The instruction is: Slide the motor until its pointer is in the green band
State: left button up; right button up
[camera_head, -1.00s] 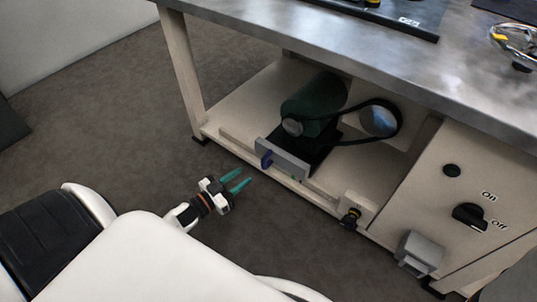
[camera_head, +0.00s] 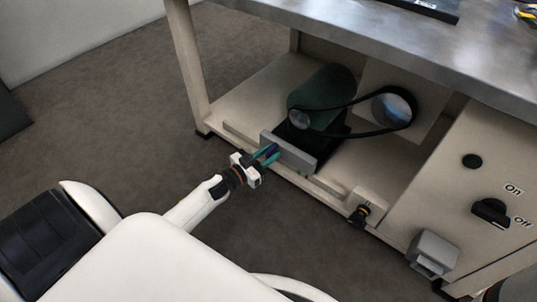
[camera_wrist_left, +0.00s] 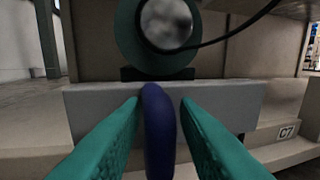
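The dark green motor (camera_head: 330,92) sits on the lower shelf of the bench, with a black belt running to a pulley (camera_head: 393,107). A grey plate (camera_head: 291,152) stands at its front, also seen in the left wrist view (camera_wrist_left: 225,103). A blue upright handle (camera_wrist_left: 158,130) sticks out from the plate. My left gripper (camera_head: 269,153) is open at the plate, its teal fingers (camera_wrist_left: 160,104) on either side of the handle with narrow gaps. A small green mark (camera_head: 303,173) shows below the plate; I cannot make out the pointer. My right gripper is not in view.
A black knob (camera_head: 360,213) on a beige block stands at the rail's right end. A panel with an On/Off switch (camera_head: 491,212) and a grey box (camera_head: 433,253) is at the right. The metal tabletop (camera_head: 350,35) overhangs the shelf. A C7 label (camera_wrist_left: 287,132) shows.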

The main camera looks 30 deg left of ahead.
aim_at(270, 143)
pick_arm(q)
grip_shut()
jog(key=a, duration=0.3)
jog(key=shift+w+a+p, duration=0.1)
jog(key=shift+p, duration=0.3)
jog(key=shift+o, duration=1.4)
grip_release()
